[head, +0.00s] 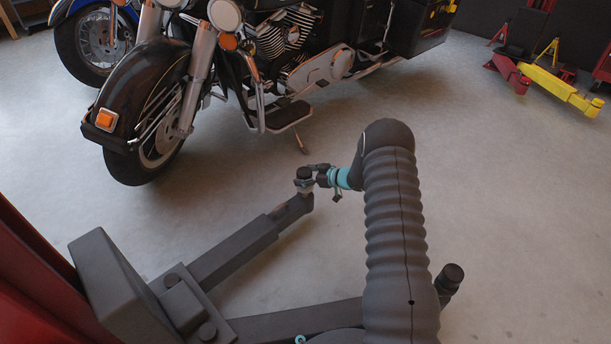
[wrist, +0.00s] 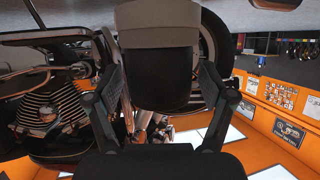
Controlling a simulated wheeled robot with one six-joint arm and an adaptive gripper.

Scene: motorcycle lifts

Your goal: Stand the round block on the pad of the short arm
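The round block (head: 304,173) is a small dark cylinder at the far end of the upper lift arm (head: 235,252), upright over a lighter ring there. In the wrist view, which is upside down, a black round body (wrist: 160,80) with a grey band beyond it fills the space between my fingers. My gripper (head: 317,172) reaches in from the right, its fingers on either side of this body. I cannot tell whether they press on it or stand slightly apart. The contact below the block is too small to make out.
A second lift arm (head: 300,318) runs right behind my arm and ends in a dark upright pad (head: 450,277). A black motorcycle (head: 270,60) stands behind, its front wheel left of the block. A red post is at left. Yellow and red lift parts (head: 560,85) lie far right. Floor between is clear.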

